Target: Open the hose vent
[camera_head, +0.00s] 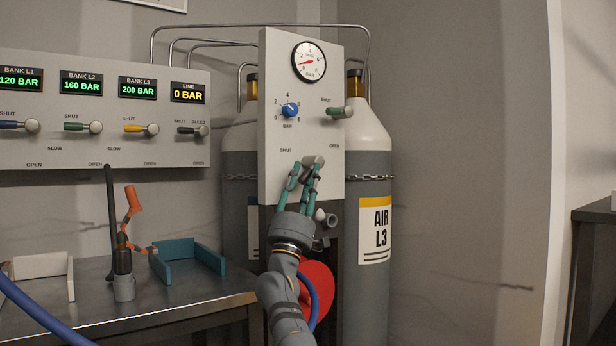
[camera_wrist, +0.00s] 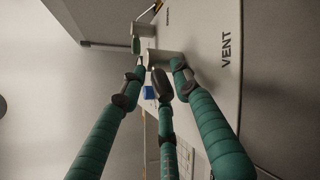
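The hose vent valve shows as a grey knob (camera_head: 313,160) low on the pale upright panel (camera_head: 275,110), between a "SHUT" mark on its left and another mark on its right. My gripper (camera_head: 305,172) has teal fingers that reach up to this knob. The tips are close to or touching the knob; firm contact cannot be told.
The panel also bears a gauge (camera_head: 308,62), a blue dial (camera_head: 290,110) and a green-handled valve (camera_head: 340,112). Gas cylinders (camera_head: 372,290) stand behind, held by a chain. At left are the bank valve panel (camera_head: 60,140) and a bench with a teal tray (camera_head: 190,262).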

